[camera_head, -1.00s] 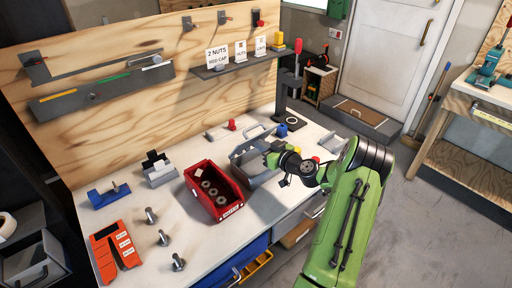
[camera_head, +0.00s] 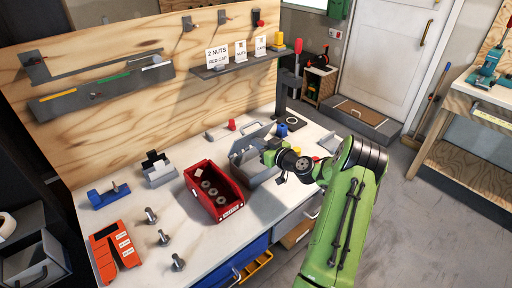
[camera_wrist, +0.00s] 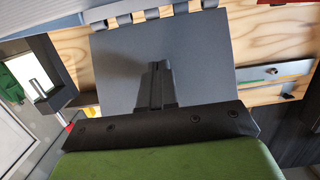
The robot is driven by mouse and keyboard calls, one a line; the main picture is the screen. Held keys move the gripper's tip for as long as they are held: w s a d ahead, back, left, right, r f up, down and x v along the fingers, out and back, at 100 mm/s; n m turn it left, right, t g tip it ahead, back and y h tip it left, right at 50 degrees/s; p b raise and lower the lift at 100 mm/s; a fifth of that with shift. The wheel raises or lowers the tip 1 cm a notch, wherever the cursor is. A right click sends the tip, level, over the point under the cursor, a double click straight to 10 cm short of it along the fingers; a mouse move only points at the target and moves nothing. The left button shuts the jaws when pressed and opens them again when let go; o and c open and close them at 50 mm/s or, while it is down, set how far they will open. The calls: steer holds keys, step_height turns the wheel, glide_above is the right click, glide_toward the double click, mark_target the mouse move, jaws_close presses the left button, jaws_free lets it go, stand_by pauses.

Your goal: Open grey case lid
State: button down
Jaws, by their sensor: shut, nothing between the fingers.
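The grey case (camera_head: 264,178) stands on the workbench just right of the red bin. Its grey lid (camera_head: 250,139) is raised and tilted up along the back side. In the wrist view the lid (camera_wrist: 215,60) is a flat grey panel behind my fingers, with hinge knuckles (camera_wrist: 150,14) along its upper edge in the picture. My gripper (camera_wrist: 157,68) is shut and empty, its fingers pointing at the lid panel; I cannot tell whether they touch it. In the head view my gripper (camera_head: 268,152) is over the case, in front of the lid, hiding part of the opening.
A red bin (camera_head: 214,190) with several ring-shaped parts stands left of the case. Several bolts (camera_head: 164,238) and an orange holder (camera_head: 116,250) are at the bench's front left. A plywood back panel (camera_head: 130,115) and a shelf (camera_head: 235,66) rise behind. Small red and blue items stand behind the case.

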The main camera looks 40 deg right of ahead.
mark_target(251, 137)
steer(key=shift+w+b, duration=0.35)
steer(key=shift+w, duration=2)
stand_by(0.7)
steer(key=s+b, duration=0.3)
steer(key=s, duration=0.2)
stand_by(0.4)
stand_by(0.3)
